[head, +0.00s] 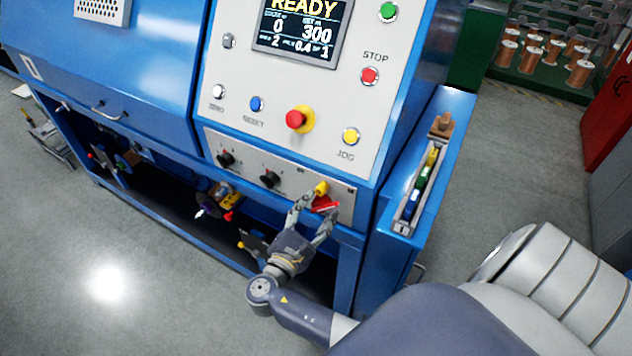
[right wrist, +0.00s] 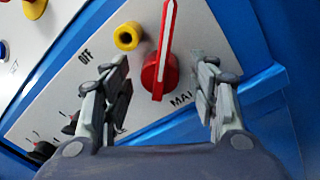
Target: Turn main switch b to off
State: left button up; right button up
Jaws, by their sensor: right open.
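The main switch is a red rotary knob with a white stripe along its handle (right wrist: 160,74), on the light panel of the blue machine. In the head view its red part (head: 325,204) shows partly behind my gripper. My right gripper (head: 317,206) is open, with one finger on each side of the knob; a gap shows on both sides in the wrist view (right wrist: 162,66). My left gripper is not in view.
Black knobs (head: 269,179) lie left along the same panel. Above are a red emergency button (head: 296,120), a yellow jog button (head: 351,136) and the READY display (head: 302,27). A blue side shelf (head: 452,112) with a tray projects at right. Open floor lies in front.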

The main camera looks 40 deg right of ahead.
jog(key=shift+c, duration=1.3)
grip_shut()
jog(key=shift+r+n+p, duration=0.2)
jog(key=shift+n+p, duration=0.5)
jog(key=shift+p, duration=0.3)
jog(key=n+p, duration=0.2)
jog(key=shift+r+p, duration=0.1)
jog(key=shift+p, duration=0.2)
jog(key=shift+w+n+p, duration=0.1)
jog(key=shift+n+p, duration=1.1)
jog(key=shift+p, duration=0.05)
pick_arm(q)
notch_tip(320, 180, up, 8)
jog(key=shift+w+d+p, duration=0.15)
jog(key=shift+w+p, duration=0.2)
pick_arm(e)
jog(key=shift+n, duration=0.5)
jog(key=shift+f, duration=0.2)
